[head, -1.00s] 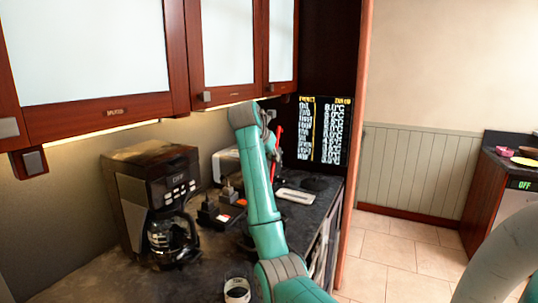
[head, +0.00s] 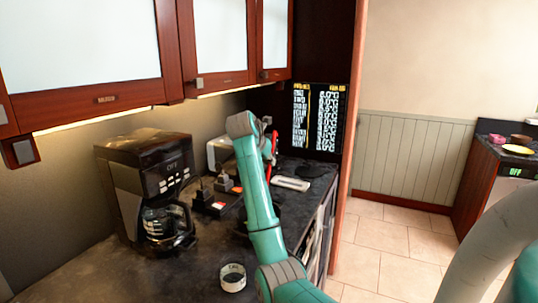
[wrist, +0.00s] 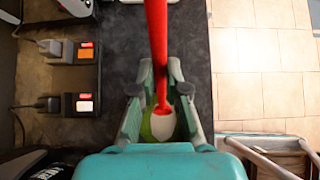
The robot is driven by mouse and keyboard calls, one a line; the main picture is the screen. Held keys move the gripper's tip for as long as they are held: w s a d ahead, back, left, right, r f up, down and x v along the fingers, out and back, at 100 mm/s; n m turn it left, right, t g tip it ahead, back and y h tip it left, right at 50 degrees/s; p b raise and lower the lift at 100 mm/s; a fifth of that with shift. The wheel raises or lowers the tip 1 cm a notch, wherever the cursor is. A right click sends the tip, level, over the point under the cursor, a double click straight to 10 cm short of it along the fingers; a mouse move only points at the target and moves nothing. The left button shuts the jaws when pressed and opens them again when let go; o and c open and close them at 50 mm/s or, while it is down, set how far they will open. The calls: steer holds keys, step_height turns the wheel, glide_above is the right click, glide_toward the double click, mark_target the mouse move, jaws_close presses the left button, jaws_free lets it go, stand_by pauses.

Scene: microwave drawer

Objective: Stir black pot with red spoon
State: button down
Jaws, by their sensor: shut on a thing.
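The red spoon (wrist: 157,45) runs from the top of the wrist view down between the fingers of my gripper (wrist: 160,88), which is shut on it. In the head view a strip of the red spoon (head: 274,143) shows beside the end of my arm, above the counter; the arm hides most of the gripper there. A white and green shape (wrist: 162,126) shows below the spoon between the fingers; I cannot tell what it is. I cannot clearly make out the black pot; a dark shape (head: 240,228) on the counter is partly behind my arm.
A coffee maker (head: 152,185) stands at the left of the dark counter (head: 100,280). A small white-rimmed cup (head: 232,278) is near the front. Black socket boxes (wrist: 78,103) with plugs sit left of the gripper. Wall cabinets (head: 215,50) hang above. Tiled floor (head: 385,235) lies to the right.

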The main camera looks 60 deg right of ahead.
steer(key=shift+s+a+f, duration=0.1)
steer(key=shift+a+f, duration=0.25)
steer(key=shift+f, duration=0.55)
steer(key=shift+w+a+f, duration=0.1)
steer(key=shift+a+f, duration=0.2)
steer(key=shift+f, duration=0.55)
steer(key=shift+s+a+f, duration=0.1)
steer(key=shift+a+f, duration=0.25)
steer(key=shift+f, duration=0.55)
steer(key=shift+d, duration=0.1)
